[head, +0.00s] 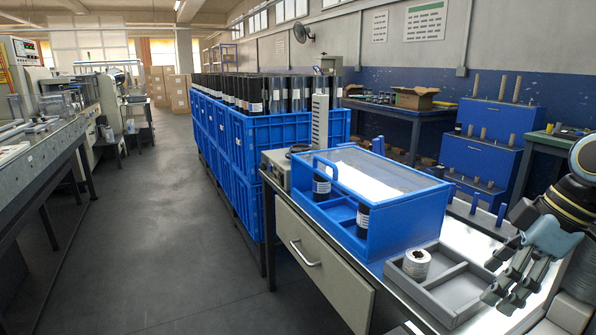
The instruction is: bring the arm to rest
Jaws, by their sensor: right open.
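My right gripper (517,275) is at the lower right of the head view, above the white worktable (478,235). Its fingers are apart, and I see nothing held between them. It hangs just right of a grey divided tray (452,309), overlapping the tray's right edge in the picture. I cannot tell whether it touches the tray. My left gripper does not show.
A blue box with a clear lid (402,226) stands behind the tray, with dark rolls in its front compartments. Blue crates (262,140) full of dark rolls stand further back. A machine bench (40,150) runs along the left. The grey floor (140,230) between is clear.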

